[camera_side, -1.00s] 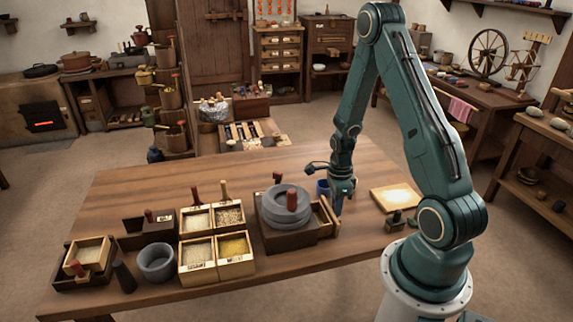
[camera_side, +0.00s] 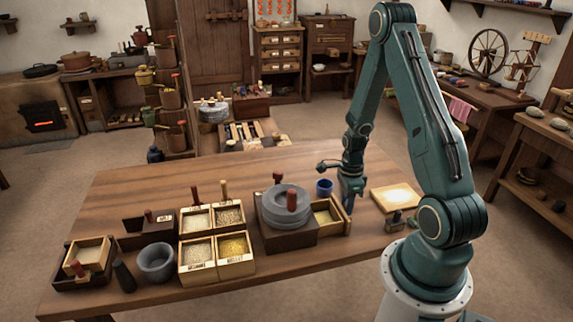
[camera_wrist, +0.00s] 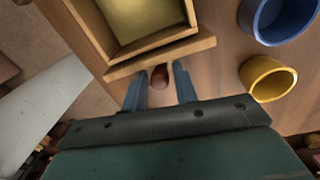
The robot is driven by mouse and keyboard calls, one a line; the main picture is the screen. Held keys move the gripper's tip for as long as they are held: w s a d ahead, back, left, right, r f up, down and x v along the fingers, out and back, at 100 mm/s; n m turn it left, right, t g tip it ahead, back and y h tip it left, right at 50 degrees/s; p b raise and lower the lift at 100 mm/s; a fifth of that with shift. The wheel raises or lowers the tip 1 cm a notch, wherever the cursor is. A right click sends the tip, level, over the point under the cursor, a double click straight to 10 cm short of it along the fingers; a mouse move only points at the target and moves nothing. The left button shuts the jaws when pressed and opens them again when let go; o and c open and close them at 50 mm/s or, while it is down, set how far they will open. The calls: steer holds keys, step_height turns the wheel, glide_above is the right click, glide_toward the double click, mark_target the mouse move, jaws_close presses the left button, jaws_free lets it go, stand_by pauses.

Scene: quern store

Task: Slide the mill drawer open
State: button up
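The mill (camera_side: 286,208) is a stack of grey round stones with a red-brown handle on a dark wooden box. Its pale wooden drawer (camera_side: 322,217) stands out from the box's right side, and the yellowish inside shows. In the wrist view the drawer front (camera_wrist: 160,52) lies just ahead of the fingers, with a red-brown knob (camera_wrist: 159,76) on it. My gripper (camera_side: 346,202) is low at the drawer front. Its two fingers (camera_wrist: 161,80) straddle the knob with a visible gap on each side. In the side view the gripper covers the knob.
A blue cup (camera_side: 324,187) stands behind the drawer. A yellow cup (camera_wrist: 268,78) is close to my gripper's right in the wrist view. A pale board (camera_side: 397,197) lies to the right. Grain boxes (camera_side: 217,262) and a grey bowl (camera_side: 156,262) stand left of the mill.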

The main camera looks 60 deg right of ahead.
steer(key=shift+r, duration=0.1)
step_height(320, 180, up, 14)
steer(key=shift+w+d+f, duration=0.2)
steer(key=shift+w+d, duration=0.1)
steer(key=shift+d, duration=0.1)
stand_by(0.5)
steer(key=w+a+r+n+t+h, duration=0.1)
steer(key=a+r+n+t+h, duration=0.15)
steer(key=a+r+n, duration=1.2)
steer(key=s+a+r+n+t+y, duration=0.1)
steer(key=s+a+r+n, duration=0.1)
steer(key=s+a+n, duration=0.2)
steer(key=s+a+r+n+t+y, duration=0.1)
steer(key=s+a+r+n+t, duration=0.1)
steer(key=a+n, duration=0.4)
steer(key=shift+s+r+n, duration=0.5)
steer(key=shift+s+n, duration=0.35)
steer(key=shift+n, duration=1.3)
